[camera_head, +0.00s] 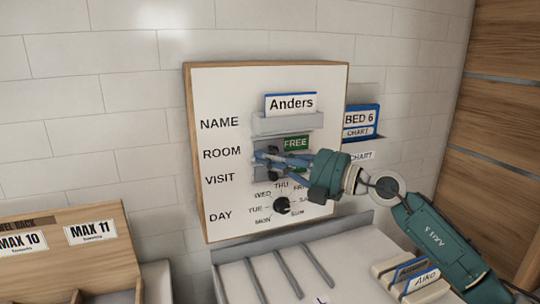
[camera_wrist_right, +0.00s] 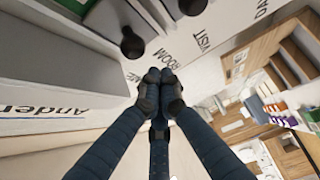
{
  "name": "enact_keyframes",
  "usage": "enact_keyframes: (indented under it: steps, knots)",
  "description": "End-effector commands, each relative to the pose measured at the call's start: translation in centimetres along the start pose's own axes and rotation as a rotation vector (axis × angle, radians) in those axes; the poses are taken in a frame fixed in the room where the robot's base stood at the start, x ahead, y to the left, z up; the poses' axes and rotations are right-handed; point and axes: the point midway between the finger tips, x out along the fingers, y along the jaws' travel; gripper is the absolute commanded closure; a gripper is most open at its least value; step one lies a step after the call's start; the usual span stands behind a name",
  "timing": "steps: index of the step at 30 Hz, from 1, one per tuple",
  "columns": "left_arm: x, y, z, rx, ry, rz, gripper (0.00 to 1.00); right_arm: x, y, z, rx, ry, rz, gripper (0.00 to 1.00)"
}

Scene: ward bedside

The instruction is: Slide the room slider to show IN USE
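The white board (camera_head: 225,95) on the wall carries the rows NAME, ROOM, VISIT and DAY. The ROOM row shows a green FREE sign (camera_head: 296,143). My right gripper (camera_head: 257,158) reaches in from the right, its fingers across the board at the ROOM and VISIT rows, partly covering them. In the right wrist view its fingertips (camera_wrist_right: 157,76) are together with nothing seen between them. A dark knob (camera_wrist_right: 132,45), probably the room slider's, is just beyond the fingertips; I cannot tell whether they touch. IN USE is not visible. My left gripper is not in view.
An Anders card (camera_head: 291,104) stands in a grey holder above the ROOM row. A second dark knob (camera_wrist_right: 190,6) sticks out nearby. A day dial (camera_head: 282,205) is below. A BED 6 chart holder (camera_head: 361,122) is to the right; a grey tray (camera_head: 335,250) lies below.

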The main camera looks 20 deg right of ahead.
Motion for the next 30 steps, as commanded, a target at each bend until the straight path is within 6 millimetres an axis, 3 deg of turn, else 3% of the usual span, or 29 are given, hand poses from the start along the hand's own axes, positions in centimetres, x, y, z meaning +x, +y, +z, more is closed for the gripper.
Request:
enact_keyframes:
  steps: [6,17,30]
  knots:
    - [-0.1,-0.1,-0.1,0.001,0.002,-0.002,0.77,-0.5,-0.1,1.4,0.001,0.002,-0.001,1.0]
    - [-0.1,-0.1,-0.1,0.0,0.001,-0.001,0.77,-0.7,-0.1,1.6,0.0,0.002,0.0,1.0]
    - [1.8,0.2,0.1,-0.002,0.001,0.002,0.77,-5.6,0.9,7.4,0.001,-0.001,0.0,1.0]
